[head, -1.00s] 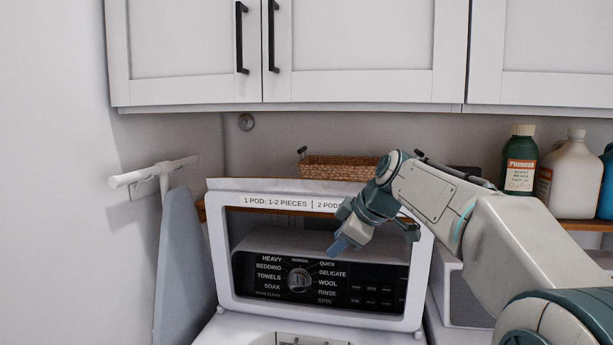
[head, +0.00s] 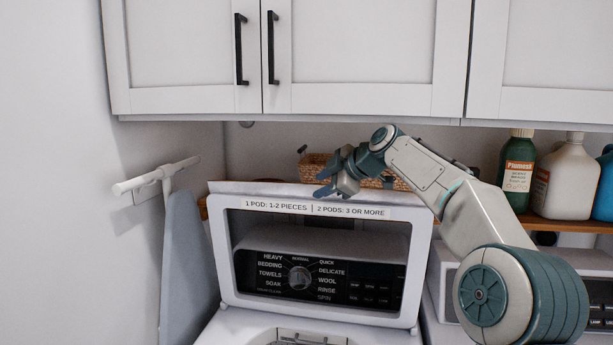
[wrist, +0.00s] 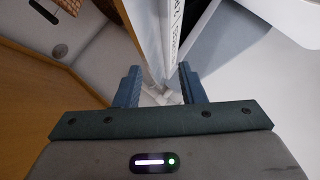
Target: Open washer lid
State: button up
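The washer lid (head: 222,268) stands raised, nearly upright, in front of the control panel. The panel and its dial show through the lid's window. A label strip (head: 317,209) runs along the lid's top edge. My gripper (head: 322,182) is above the lid's top edge, near its middle. In the wrist view my gripper (wrist: 158,86) has its two blue fingers apart, with the lid's edge (wrist: 158,40) showing beyond and between them. I cannot tell whether the fingers touch the lid. Nothing is held.
White cabinets (head: 350,55) hang above. A wicker basket (head: 311,167) sits on the wooden shelf behind my gripper. A green bottle (head: 517,175) and a white jug (head: 564,180) stand on it at right. An ironing board (head: 187,265) leans at the left wall.

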aim_at(302, 187)
jog(key=w+a+p, duration=0.1)
jog(key=a, duration=0.1)
jog(key=w+a+p, duration=0.1)
jog(key=w, duration=0.1)
jog(key=shift+w+a+f+p, duration=0.25)
jog(key=shift+a+f+p, duration=0.1)
jog(key=shift+f, duration=0.05)
jog(key=shift+w+a+f, duration=0.25)
jog(key=shift+w+f, duration=0.1)
jog(key=shift+f, duration=0.1)
grip_shut()
